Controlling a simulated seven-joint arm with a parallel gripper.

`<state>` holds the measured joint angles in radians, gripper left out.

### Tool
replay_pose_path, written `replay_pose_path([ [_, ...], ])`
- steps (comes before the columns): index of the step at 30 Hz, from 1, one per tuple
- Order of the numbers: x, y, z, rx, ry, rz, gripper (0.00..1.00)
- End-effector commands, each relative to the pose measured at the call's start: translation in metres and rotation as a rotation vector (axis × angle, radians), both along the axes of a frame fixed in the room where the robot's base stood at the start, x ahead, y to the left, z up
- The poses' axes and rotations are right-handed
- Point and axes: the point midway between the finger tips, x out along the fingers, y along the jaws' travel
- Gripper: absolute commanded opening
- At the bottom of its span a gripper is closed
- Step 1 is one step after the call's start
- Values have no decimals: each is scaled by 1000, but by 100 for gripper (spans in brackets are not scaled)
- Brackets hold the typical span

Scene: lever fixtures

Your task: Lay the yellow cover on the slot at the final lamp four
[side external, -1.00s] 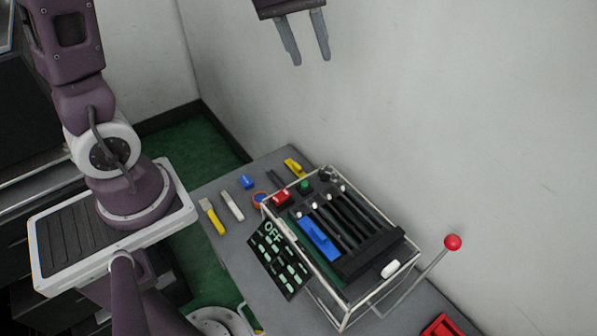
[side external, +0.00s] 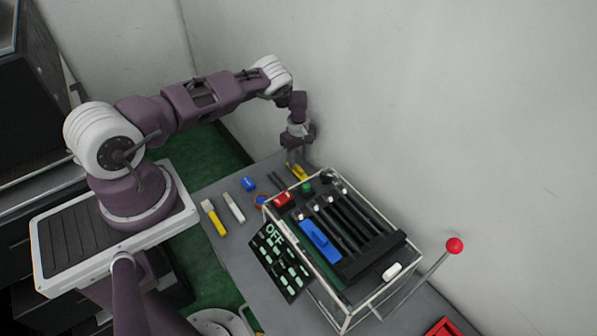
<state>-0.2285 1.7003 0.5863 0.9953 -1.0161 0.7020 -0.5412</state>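The yellow cover (side external: 301,173) lies at the back of the grey table, just behind the fixture. My gripper (side external: 295,167) points down at it, with its fingers at the cover and hiding part of it. The gap between the fingers is too small to make out, so I cannot tell whether they grip it. The fixture has several dark parallel slots (side external: 353,222) with small white knobs at their far ends. A blue cover (side external: 320,240) lies along the leftmost slot. The lamp panel (side external: 280,262) on the fixture's front shows "OFF" and several pale green marks.
A light metal frame (side external: 304,269) surrounds the fixture. A red-balled lever (side external: 455,246) rises at right. A red block (side external: 284,199), a green button (side external: 307,188), a blue block (side external: 248,184), a white tool (side external: 234,207) and a yellow-handled tool (side external: 215,219) are nearby.

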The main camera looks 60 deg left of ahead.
Motion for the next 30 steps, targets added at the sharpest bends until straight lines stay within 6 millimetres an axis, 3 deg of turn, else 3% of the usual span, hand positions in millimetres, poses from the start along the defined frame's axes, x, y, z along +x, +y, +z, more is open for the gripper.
replay_pose_path([
  [5, 0, -1, -26, 1, 1, -3, 40],
  [12, 0, -1, -27, 1, 0, -2, 38],
  [18, 0, -1, -27, 1, 0, -2, 0],
  [30, 1, 0, -23, 1, 0, 0, 0],
])
